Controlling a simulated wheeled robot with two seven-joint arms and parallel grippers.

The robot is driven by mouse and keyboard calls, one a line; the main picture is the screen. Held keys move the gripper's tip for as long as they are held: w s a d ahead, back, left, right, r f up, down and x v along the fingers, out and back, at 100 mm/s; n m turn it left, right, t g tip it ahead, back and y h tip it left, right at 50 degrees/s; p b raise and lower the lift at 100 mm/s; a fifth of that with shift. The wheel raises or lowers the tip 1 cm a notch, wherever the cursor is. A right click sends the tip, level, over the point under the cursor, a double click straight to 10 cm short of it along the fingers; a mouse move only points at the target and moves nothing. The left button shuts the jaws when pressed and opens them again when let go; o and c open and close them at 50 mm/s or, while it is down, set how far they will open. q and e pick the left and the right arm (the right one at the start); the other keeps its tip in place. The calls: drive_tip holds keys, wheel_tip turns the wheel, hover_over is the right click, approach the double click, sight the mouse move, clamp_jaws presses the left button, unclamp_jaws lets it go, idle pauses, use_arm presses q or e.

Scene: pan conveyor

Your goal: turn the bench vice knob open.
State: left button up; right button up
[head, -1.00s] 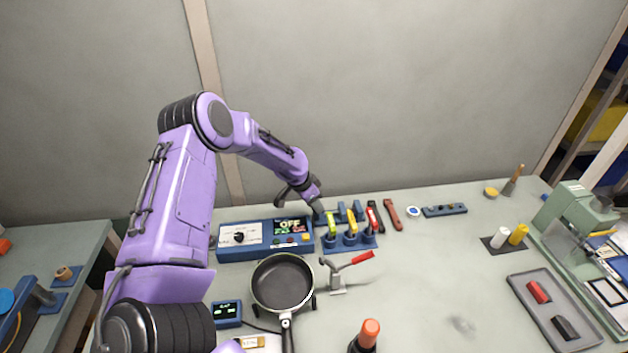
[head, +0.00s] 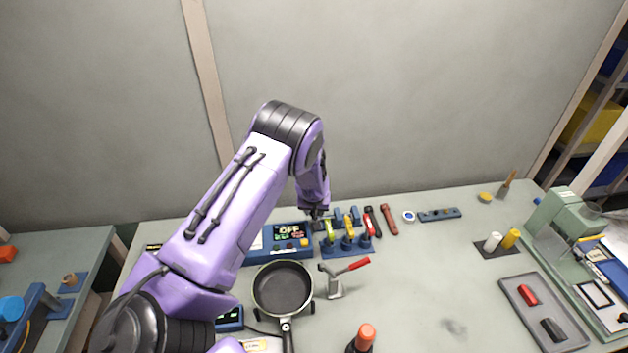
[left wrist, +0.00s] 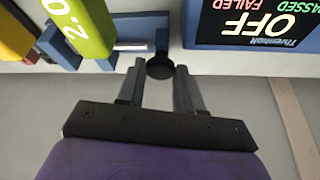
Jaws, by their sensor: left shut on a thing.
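My left gripper (head: 317,217) points down at the back of the bench, between the blue tester box and the blue stands. In the left wrist view the two fingers of my left gripper (left wrist: 159,78) are on either side of a round black knob (left wrist: 160,68) and shut on it. A blue part and a short metal rod (left wrist: 132,45) show beside the knob; the rest of the vice is mostly out of that view. In the head view the knob is hidden by my gripper. My right gripper is not in view.
The tester box (head: 262,257) reads OFF. Blue stands (head: 347,249) hold coloured tools close to the right of my gripper. A pan (head: 283,288), a red-handled clamp (head: 336,288) and an orange-topped black object (head: 366,332) are nearer. The bench's middle right is mostly clear.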

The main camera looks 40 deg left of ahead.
use_arm(q)
drive_tip(key=shift+d+f+n+y, duration=0.15)
drive_tip(key=shift+n+y, duration=0.15)
drive_tip(key=shift+n, duration=0.7)
drive_tip(key=n+g+b, duration=0.1)
drive_tip(key=n, duration=0.1)
drive_tip(key=shift+w+n+y, duration=0.15)
drive_tip(key=shift+n+y, duration=0.15)
drive_tip(key=n+g+b, duration=0.2)
drive_tip(key=n+b, duration=0.1)
drive_tip(key=n, duration=0.1)
drive_tip(key=shift+w+d, duration=0.1)
drive_tip(key=shift+w, duration=0.05)
drive_tip(key=shift+n+g+b, duration=0.5)
drive_tip(key=shift+n+b, duration=0.3)
drive_tip(key=shift+n, duration=0.8)
drive_tip(key=o, duration=1)
drive_tip(key=shift+w, duration=0.1)
drive_tip(key=shift+o, duration=0.2)
drive_tip(key=shift+r, duration=0.2)
